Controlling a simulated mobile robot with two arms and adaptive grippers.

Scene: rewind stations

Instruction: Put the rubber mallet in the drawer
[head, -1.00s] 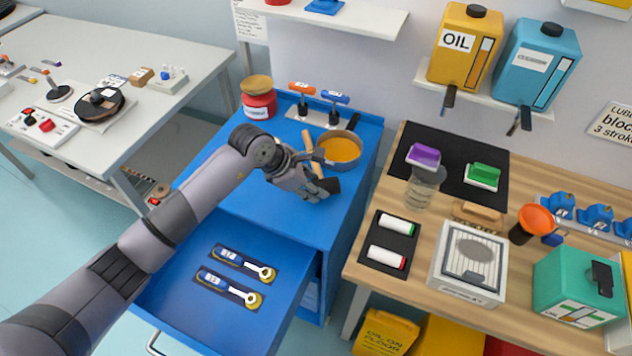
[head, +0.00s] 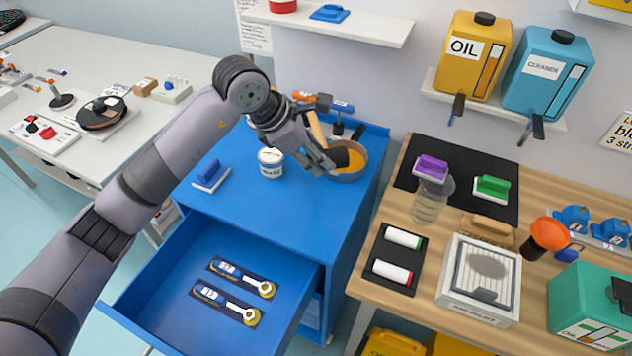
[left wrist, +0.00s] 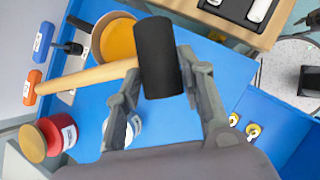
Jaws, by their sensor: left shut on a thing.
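The rubber mallet, with a black head (head: 354,159) and a wooden handle (head: 316,128), is in my left gripper (head: 322,163). The left wrist view shows the black mallet head (left wrist: 158,58) between the two fingers of the left gripper (left wrist: 160,78), with the handle pointing left. The mallet appears held above the blue cabinet top, in front of the orange-filled pan. The blue drawer (head: 165,290) is pulled open below and in front of the cabinet top. Two blue-handled tools (head: 236,275) lie in dark inserts in it. My right gripper is out of view.
On the cabinet top stand a pan (head: 354,175), a white tin (head: 271,162) and a blue-and-white block (head: 211,175). A red jar (left wrist: 55,133) shows in the wrist view. The drawer has bare floor around its tools. A wooden workbench (head: 403,285) stands right.

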